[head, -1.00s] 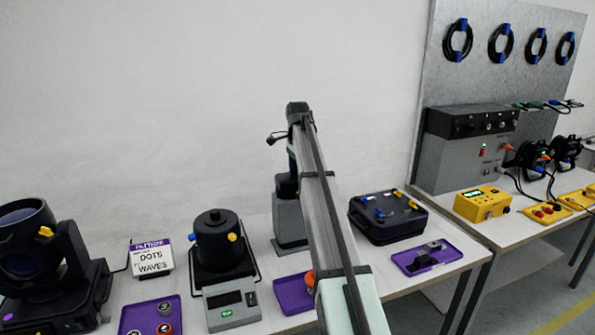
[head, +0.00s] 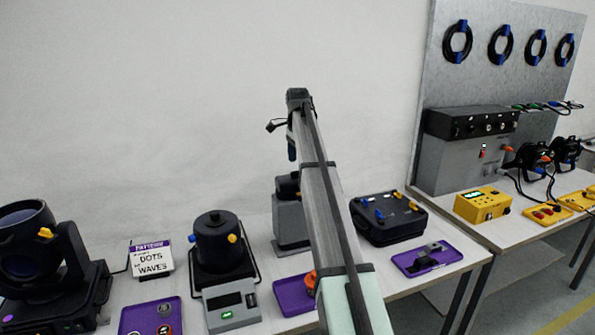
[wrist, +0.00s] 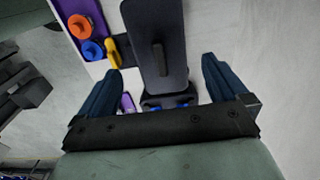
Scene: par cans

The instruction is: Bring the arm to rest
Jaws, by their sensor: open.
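My arm reaches up and forward through the middle of the head view. My gripper (head: 291,148) hangs at its far end, high above the bench and in front of the white wall. In the wrist view, the two dark blue fingers of my gripper (wrist: 162,75) stand wide apart with nothing held between them. A dark device (wrist: 160,45) shows beyond and between the fingers, apart from them. My arm hides part of the bench in the head view.
Below are a moving-head lamp (head: 35,250), a black pot-like unit (head: 218,240), purple trays (head: 440,268) and a black case (head: 388,222). A side bench carries a yellow box (head: 483,205) beside a grey panel (head: 435,90). The air around my gripper looks clear.

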